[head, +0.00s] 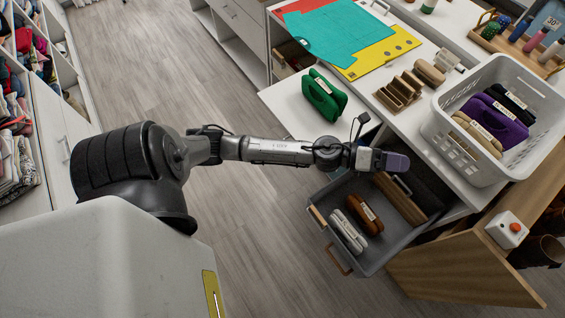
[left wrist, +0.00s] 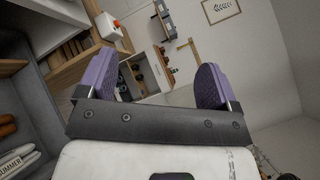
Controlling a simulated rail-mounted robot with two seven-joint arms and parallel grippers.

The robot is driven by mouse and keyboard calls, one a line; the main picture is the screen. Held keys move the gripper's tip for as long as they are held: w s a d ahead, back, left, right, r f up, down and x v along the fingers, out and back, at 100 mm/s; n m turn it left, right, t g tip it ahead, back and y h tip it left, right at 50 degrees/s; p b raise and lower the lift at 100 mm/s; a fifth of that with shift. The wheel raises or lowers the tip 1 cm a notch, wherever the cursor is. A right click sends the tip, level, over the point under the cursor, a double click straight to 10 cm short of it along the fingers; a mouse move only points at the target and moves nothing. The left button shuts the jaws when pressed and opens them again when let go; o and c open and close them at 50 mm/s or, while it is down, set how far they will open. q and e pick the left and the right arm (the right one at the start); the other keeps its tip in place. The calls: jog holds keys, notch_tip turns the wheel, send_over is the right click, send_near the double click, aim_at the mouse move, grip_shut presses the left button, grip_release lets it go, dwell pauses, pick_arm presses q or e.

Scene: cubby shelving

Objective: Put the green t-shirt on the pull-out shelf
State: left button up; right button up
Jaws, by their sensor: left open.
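The folded green t-shirt (head: 324,95) has a small white label. It rests on the white pull-out shelf (head: 281,104), which juts out from the counter at the upper middle of the head view. My left gripper (head: 396,161) is to the lower right of the t-shirt, apart from it, over the back of an open grey drawer. In the left wrist view my left gripper (left wrist: 158,85) has its two purple fingers wide apart with nothing between them. The t-shirt does not show in that view. My right gripper is not in view.
The open grey drawer (head: 372,268) holds a brown and a white folded item. A white basket (head: 440,133) with folded clothes stands on the counter, beside wooden holders (head: 398,91) and a teal board (head: 335,37). The floor (head: 150,70) at left is clear.

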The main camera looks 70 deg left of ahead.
pick_arm(q)
jog(key=s+a+f+n+g+y, duration=0.2)
jog(key=s+f+n+y, duration=0.35)
jog(key=n, duration=0.45)
jog(key=s+a+f+n+g+y, duration=0.1)
jog(key=s+f+n+g+y, duration=0.1)
jog(key=s+f+n+y, duration=0.65)
jog(key=s+d+f+n+g+h, duration=0.1)
jog(key=s+d+n+g+h, duration=0.1)
jog(key=s+n+g, duration=0.3)
jog(key=s+d+n+g+h, duration=0.2)
jog(key=s+n+g, duration=0.2)
jog(key=s, duration=0.6)
jog(key=shift+f+n+g, duration=0.4)
jog(key=shift+n, duration=0.15)
